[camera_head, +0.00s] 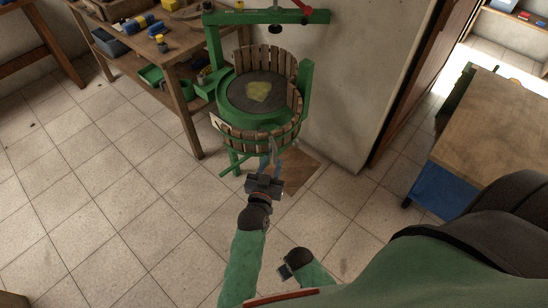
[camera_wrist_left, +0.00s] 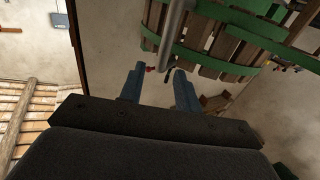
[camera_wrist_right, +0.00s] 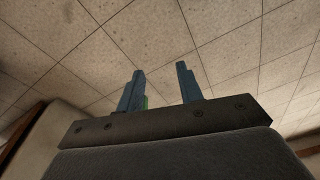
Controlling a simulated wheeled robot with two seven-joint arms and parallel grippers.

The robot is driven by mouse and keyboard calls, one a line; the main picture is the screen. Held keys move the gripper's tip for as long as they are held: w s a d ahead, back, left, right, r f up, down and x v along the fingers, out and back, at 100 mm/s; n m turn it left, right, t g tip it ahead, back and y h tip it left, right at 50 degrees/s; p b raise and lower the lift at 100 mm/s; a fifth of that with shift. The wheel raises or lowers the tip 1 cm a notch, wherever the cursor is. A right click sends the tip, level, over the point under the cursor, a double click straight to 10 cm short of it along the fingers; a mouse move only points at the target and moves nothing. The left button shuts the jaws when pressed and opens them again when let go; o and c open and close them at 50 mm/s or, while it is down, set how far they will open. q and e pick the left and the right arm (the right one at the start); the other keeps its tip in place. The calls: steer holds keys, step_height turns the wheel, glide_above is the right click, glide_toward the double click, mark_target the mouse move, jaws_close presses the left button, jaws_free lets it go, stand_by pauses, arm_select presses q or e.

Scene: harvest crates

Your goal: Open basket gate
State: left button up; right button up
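The press has a round basket of wooden slats (camera_head: 245,136) with green hoops, inside a green frame (camera_head: 306,90). A dark round surface with a yellowish patch (camera_head: 258,91) shows inside it. I cannot tell whether the gate is latched. My left gripper (camera_head: 270,163) is at the front of the basket, low down. In the left wrist view the left gripper (camera_wrist_left: 158,80) has its fingers apart, with a grey metal bar (camera_wrist_left: 174,38) just beyond the fingertips and the slats (camera_wrist_left: 200,38) behind. My right gripper (camera_head: 284,270) is low near my body; its fingers (camera_wrist_right: 160,78) are apart and empty over floor tiles.
A wooden workbench (camera_head: 178,62) with tools and bins stands left of the press. A wall (camera_head: 355,80) is behind it on the right. A wooden-topped table (camera_head: 492,130) with a blue side stands at the right. The tiled floor (camera_head: 110,190) at left is clear.

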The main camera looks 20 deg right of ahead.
arm_select(q)
steer(key=shift+v, duration=0.95)
arm_select(e)
steer(key=shift+w+a+r, duration=0.1)
steer(key=shift+w+r, duration=0.05)
steer(key=shift+r, duration=0.4)
steer(key=shift+w+r, duration=0.1)
steer(key=shift+r, duration=0.45)
arm_select(q)
steer(key=shift+f, duration=0.25)
